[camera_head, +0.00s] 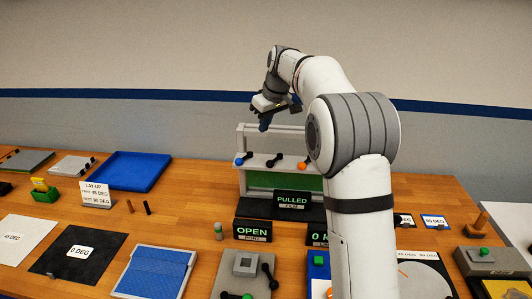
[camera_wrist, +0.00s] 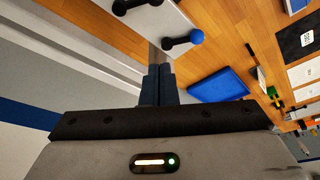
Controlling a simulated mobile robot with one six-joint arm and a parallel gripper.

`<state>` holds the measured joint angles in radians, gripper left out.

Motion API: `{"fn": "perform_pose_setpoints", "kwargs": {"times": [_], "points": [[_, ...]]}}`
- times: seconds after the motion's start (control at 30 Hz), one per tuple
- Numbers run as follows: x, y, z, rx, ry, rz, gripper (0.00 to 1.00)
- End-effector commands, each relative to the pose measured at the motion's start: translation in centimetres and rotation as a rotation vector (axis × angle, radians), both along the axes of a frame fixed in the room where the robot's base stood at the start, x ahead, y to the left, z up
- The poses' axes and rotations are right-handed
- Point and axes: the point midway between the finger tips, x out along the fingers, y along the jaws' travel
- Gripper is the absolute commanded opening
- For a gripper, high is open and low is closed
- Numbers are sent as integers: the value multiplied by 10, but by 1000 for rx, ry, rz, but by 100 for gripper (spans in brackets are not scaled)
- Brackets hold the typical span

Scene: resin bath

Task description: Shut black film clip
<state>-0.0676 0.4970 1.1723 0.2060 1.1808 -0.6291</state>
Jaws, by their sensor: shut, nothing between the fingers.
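The black film clip (camera_head: 274,161) is a small lever with round dark ends on the white bar (camera_head: 261,158) of a stand, between a blue-ended clip (camera_head: 243,160) and an orange-ended clip (camera_head: 303,161). The three levers slant alike in the head view. My gripper (camera_head: 265,126) is above the bar, up and left of the black clip, apart from it. Its fingers are together and empty. In the wrist view my gripper (camera_wrist: 160,67) points near the blue-ended clip (camera_wrist: 183,42); the black clip (camera_wrist: 136,4) is partly cut off at the top edge.
Below the bar are a green panel (camera_head: 285,182) and a dark "PULLED FILM" sign (camera_head: 292,200). An "OPEN PORT" sign (camera_head: 252,232) stands in front. A blue tray (camera_head: 130,171) lies left. My arm covers the stand's right side.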

Motion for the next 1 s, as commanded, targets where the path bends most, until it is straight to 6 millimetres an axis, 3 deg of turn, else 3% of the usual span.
{"fn": "perform_pose_setpoints", "kwargs": {"times": [0.27,0.67,1.0], "points": [[5,4,-19,0,4,1,0],[27,20,-96,-1,4,-2,0],[-2,-1,-100,-1,1,-2,0]]}}
